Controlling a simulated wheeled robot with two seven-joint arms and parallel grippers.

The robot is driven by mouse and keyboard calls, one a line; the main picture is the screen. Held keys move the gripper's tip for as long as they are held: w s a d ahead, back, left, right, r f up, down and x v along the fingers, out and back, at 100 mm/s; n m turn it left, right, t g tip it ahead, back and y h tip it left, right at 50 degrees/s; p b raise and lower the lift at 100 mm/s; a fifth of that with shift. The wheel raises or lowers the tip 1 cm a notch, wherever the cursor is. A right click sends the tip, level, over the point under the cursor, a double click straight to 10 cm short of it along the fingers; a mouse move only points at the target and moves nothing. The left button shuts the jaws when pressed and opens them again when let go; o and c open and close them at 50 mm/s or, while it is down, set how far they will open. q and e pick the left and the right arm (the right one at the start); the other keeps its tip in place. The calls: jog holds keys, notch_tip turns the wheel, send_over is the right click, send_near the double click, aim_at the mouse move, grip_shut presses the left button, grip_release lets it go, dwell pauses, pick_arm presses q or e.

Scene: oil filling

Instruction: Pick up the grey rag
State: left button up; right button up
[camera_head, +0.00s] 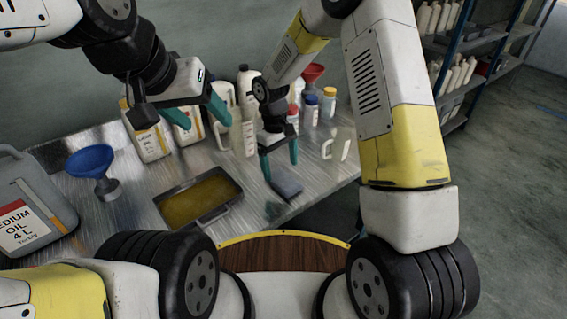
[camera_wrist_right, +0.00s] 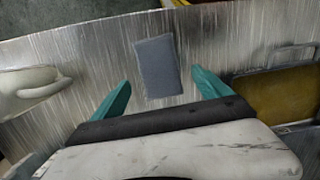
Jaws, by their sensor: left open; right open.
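The grey rag (camera_head: 286,184) lies flat on the metal table, near its front edge, in the head view. In the right wrist view the rag (camera_wrist_right: 158,66) is a blue-grey rectangle just beyond the fingertips, about midway between them. My right gripper (camera_head: 280,166) is open and empty above the rag; its teal fingers also show in the right wrist view (camera_wrist_right: 160,86). It looks apart from the rag, though the exact height is hard to tell. My left gripper (camera_head: 205,122) is open and empty, above the table near the bottles at the back.
A tray of yellow oil (camera_head: 160,201) stands left of the rag. A blue funnel (camera_head: 90,160) and a grey oil can (camera_head: 38,205) are further left. Several bottles (camera_head: 245,85) crowd the back. A white mug-like container (camera_head: 343,145) stands right of the rag. Shelves (camera_head: 462,80) are at right.

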aim_at(283, 179)
jog(key=f, duration=0.4)
jog(key=shift+s+d+f, duration=0.2)
jog(key=shift+d+f, duration=0.1)
jog(key=shift+c, duration=0.2)
jog(key=c, duration=1.4)
